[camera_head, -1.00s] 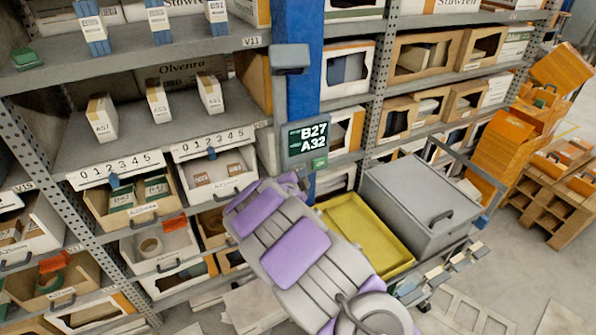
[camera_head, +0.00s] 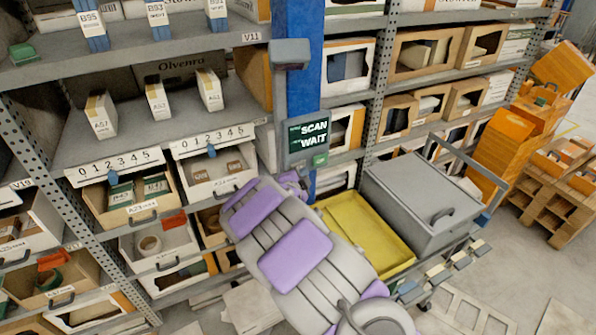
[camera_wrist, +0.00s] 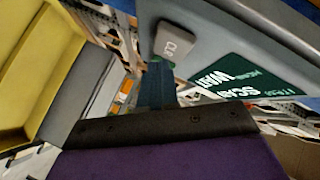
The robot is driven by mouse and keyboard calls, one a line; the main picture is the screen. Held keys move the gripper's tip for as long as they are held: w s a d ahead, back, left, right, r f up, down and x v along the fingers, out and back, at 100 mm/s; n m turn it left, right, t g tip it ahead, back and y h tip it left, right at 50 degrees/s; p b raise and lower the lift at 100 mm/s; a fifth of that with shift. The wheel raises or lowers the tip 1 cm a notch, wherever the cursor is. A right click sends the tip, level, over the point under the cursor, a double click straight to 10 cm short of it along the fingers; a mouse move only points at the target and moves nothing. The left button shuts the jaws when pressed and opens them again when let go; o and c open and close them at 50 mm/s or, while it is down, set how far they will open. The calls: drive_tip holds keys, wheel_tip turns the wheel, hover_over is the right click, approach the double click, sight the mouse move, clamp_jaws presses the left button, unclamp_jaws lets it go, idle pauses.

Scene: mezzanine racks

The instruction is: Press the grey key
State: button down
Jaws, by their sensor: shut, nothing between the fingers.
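A small terminal on the blue post has a dark green screen (camera_head: 308,134) reading SCAN WAIT. A green key (camera_head: 320,161) sits under the screen. In the wrist view, a light grey key (camera_wrist: 176,42) marked CLR stands out from the terminal's grey face, near the same screen (camera_wrist: 235,80), which appears upside down. I cannot make out the grey key in the head view. My gripper (camera_wrist: 160,68) is shut and empty, its dark fingertips just below the grey key in the wrist picture and partly covering a green patch. I cannot tell whether they touch anything. My arm hides the fingertips in the head view.
A yellow tray (camera_head: 365,236) and a grey lidded box (camera_head: 422,207) stand right of my arm. Shelves with bins and small cartons (camera_head: 158,98) fill the left. A grey scanner-like head (camera_head: 290,53) juts out above the terminal. Orange crates (camera_head: 500,150) are stacked at far right.

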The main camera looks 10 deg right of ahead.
drive_tip(key=shift+s, duration=0.2)
drive_tip(key=shift+s+f+b, duration=0.1)
drive_tip(key=shift+b, duration=0.2)
drive_tip(key=s+b, duration=0.1)
drive_tip(key=s+d+b, duration=0.1)
drive_tip(key=s+b, duration=0.2)
drive_tip(key=b, duration=0.1)
drive_tip(key=shift+s+d, duration=0.3)
idle(0.5)
